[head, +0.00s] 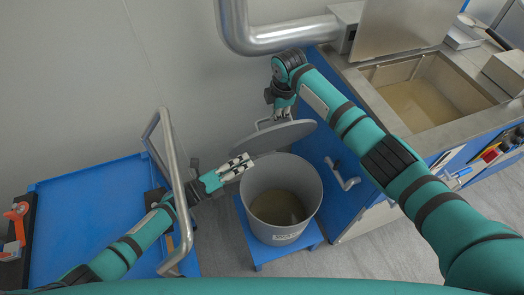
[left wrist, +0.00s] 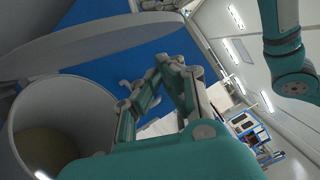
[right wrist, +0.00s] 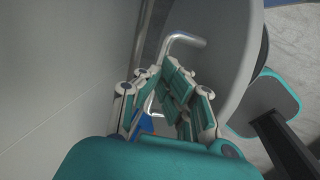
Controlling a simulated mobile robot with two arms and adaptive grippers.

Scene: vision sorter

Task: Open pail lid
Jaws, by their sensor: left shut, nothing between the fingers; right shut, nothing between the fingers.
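The grey pail (head: 309,190) stands on a small blue stand. Its mouth is uncovered and a brownish content shows at the bottom. The round grey lid (head: 292,139) is raised at the pail's back rim, tilted up toward the wall. My right gripper (head: 284,116) is shut and empty beside the lid's bar handle (head: 262,124); the handle also shows near its fingers in the right wrist view (right wrist: 186,38). Whether they touch I cannot tell. My left gripper (head: 249,161) is shut and empty at the pail's left rim, just below the lid, which fills the upper left wrist view (left wrist: 90,48).
A blue cart (head: 85,200) with a metal rail (head: 178,190) stands left. At right is a blue counter with an open-lidded basin (head: 480,103).

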